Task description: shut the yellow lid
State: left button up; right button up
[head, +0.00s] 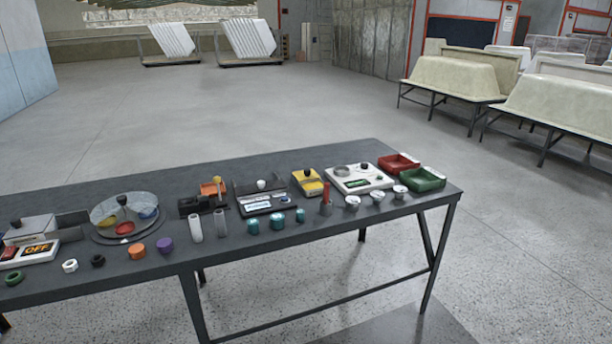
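A small yellow box-like thing (311,186) with a black knob on top stands toward the back right of the dark table. Its yellow top looks flat or slightly tilted; at this size I cannot tell whether it is open or shut. It sits between a dark tray-like case with a white knob (262,198) on its left and a white scale-like device (358,178) on its right. Neither of my grippers is in view.
The dark table (280,242) holds a glass-covered round dish (125,215), a red tray (398,164), a green tray (422,179), and several small rings and cylinders along its front. Floor behind is clear; bathtub shells (452,76) stand on racks at the right.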

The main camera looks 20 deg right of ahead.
aim_at(308, 174)
jog(key=i+l+u, duration=0.15)
jog(key=i+l, duration=0.3)
jog(key=i+l+u, duration=0.15)
jog(key=i+l, duration=0.2)
jog(key=l, duration=0.25)
